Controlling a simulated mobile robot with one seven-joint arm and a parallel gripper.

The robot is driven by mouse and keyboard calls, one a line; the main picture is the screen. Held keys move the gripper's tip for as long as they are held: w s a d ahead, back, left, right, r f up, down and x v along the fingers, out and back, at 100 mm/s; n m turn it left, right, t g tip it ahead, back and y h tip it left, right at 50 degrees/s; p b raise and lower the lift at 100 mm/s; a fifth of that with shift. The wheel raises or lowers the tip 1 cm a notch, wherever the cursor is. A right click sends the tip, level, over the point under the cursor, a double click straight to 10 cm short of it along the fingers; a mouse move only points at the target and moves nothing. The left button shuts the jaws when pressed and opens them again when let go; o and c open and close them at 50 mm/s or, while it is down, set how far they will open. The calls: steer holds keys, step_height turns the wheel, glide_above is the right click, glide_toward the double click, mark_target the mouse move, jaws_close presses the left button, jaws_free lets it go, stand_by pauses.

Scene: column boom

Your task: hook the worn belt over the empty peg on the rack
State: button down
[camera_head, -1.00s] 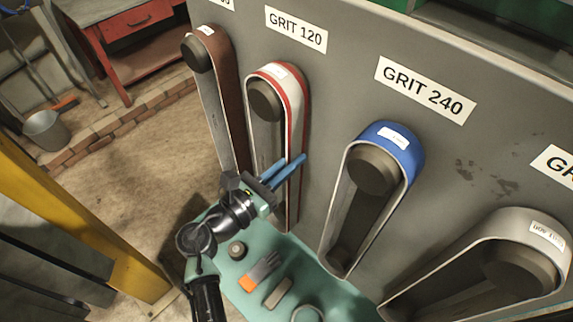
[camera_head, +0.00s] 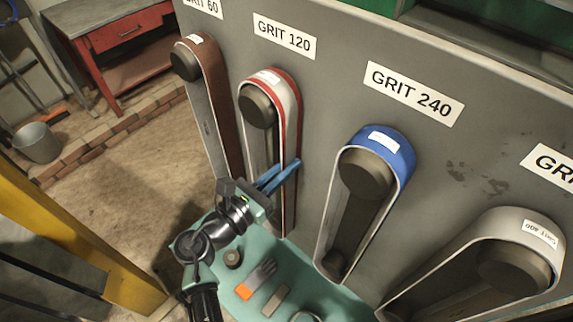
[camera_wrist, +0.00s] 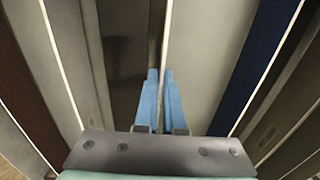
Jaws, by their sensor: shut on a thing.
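A red-and-white striped belt (camera_head: 294,105) hangs around a dark round peg (camera_head: 258,106) under the GRIT 120 label on the grey rack panel (camera_head: 335,75). My gripper (camera_head: 280,175) has its blue fingers shut on the right-hand strand of this belt, well below the peg. In the wrist view my fingers (camera_wrist: 161,95) are close together, with the belt's thin pale edge running up from between them. A loop of this belt still surrounds its peg. I see no empty peg. I cannot tell from the surface which belt is worn.
A brown belt (camera_head: 216,95) hangs to the left, a blue belt (camera_head: 402,155) and a grey belt (camera_head: 535,215) to the right. A yellow post (camera_head: 70,235) stands at left. The floor there is open.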

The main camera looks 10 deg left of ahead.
steer(key=shift+w+d+f, duration=0.1)
steer(key=shift+f, duration=0.1)
steer(key=c, duration=0.9)
jaws_free()
steer(key=shift+c, duration=0.2)
steer(key=o, duration=0.3)
steer(key=shift+p+v, duration=1.25)
steer(key=shift+v, duration=2.3)
steer(key=shift+f, duration=0.15)
